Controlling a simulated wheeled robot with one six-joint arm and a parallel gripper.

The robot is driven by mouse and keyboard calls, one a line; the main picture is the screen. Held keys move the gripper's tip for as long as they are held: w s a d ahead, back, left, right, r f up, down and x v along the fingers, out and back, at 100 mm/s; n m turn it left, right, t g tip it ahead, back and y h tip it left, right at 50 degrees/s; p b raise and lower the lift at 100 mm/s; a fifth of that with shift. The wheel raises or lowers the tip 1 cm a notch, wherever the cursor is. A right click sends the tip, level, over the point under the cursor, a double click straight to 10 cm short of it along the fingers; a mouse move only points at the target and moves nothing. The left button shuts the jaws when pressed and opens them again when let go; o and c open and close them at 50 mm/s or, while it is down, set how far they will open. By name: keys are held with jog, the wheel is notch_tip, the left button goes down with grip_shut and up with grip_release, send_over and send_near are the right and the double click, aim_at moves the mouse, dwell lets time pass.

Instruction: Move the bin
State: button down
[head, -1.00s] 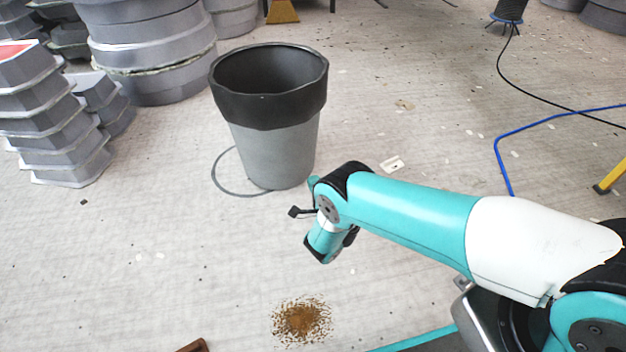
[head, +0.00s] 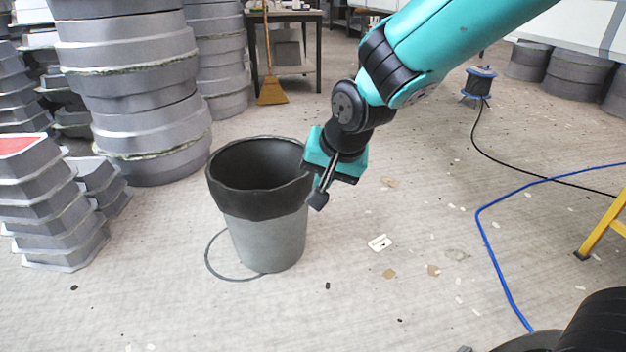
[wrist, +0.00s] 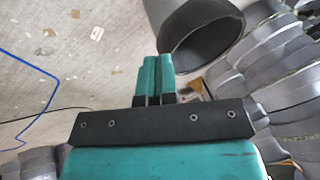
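The bin (head: 266,240) stands upright on the floor in the head view, grey below with a wide black band at its open top. In the wrist view the bin (wrist: 192,12) shows at the top, its dark mouth facing the camera. My gripper (wrist: 157,62) shows two teal fingers side by side with only a thin line between them. It is shut, with nothing seen between the fingers. In the head view it hangs beside the right side of the bin's rim. I cannot tell whether it touches the rim.
Stacks of grey moulds (head: 150,90) stand left of the bin. A thin grey ring (head: 212,262) lies by its base. A broom (head: 271,88) and a table (head: 318,50) are behind. A blue hose (head: 490,240) and yellow legs (head: 605,228) are at right. Floor in front is mostly clear.

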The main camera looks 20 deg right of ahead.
jog(key=s+r+n+g+y+p, duration=0.1)
jog(key=s+r+n, duration=0.3)
jog(key=s, duration=0.7)
jog(key=s+r+n+g+y+p, duration=0.1)
jog(key=s+r+n+g, duration=0.2)
jog(key=s, duration=0.9)
jog(key=r+n, duration=0.2)
jog(key=n, duration=0.2)
jog(key=shift+a+n+g, duration=0.3)
jog(key=shift+n+g, duration=0.1)
